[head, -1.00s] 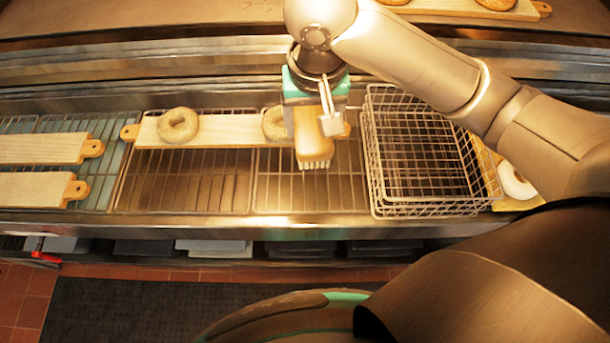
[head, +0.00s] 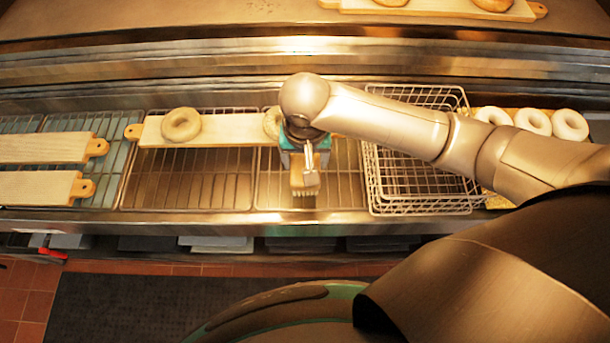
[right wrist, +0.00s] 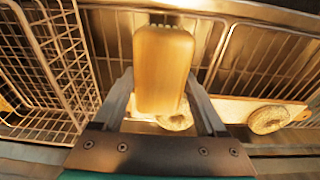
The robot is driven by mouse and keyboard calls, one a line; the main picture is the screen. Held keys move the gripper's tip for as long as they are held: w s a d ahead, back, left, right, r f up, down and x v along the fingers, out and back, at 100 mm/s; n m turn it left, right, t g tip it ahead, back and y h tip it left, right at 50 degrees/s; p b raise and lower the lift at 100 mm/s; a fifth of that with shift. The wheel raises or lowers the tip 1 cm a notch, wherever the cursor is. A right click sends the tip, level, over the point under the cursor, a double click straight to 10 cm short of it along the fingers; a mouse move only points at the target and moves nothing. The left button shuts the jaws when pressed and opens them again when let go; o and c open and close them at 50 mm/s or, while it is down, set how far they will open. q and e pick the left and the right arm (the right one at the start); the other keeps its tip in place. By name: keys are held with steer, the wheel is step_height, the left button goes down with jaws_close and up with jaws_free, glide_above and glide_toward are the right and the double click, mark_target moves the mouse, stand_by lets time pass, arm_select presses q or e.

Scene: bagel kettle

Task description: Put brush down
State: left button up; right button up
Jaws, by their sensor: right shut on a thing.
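The brush (head: 304,180) has a tan block and pale bristles. In the head view it hangs below my right gripper (head: 303,158), above the wire rack, bristles toward the front edge. In the right wrist view the brush (right wrist: 163,70) sits between the two fingers of my right gripper (right wrist: 163,92), which is shut on it. The rack (head: 340,185) under it is bare there. I cannot tell whether the brush touches the rack. My left gripper is not in view.
A wooden board (head: 228,130) with bagels (head: 181,125) lies behind and left of the brush. A wire basket (head: 425,195) stands to the right. Pale bagels (head: 533,121) lie beyond it. Two more boards (head: 38,187) lie at far left.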

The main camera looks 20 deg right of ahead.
mark_target(305, 165)
steer(key=shift+f+b, duration=0.5)
steer(key=shift+f, duration=3)
steer(key=o, duration=1.5)
steer(key=shift+f, duration=0.1)
steer(key=r, duration=0.3)
steer(key=r+p, duration=0.1)
steer(key=r, duration=0.3)
steer(key=s+r+p, duration=0.1)
steer(key=r, duration=0.2)
steer(key=shift+a+r, duration=0.2)
steer(key=shift+r, duration=0.2)
steer(key=shift+s+r, duration=0.2)
steer(key=shift+r, duration=0.5)
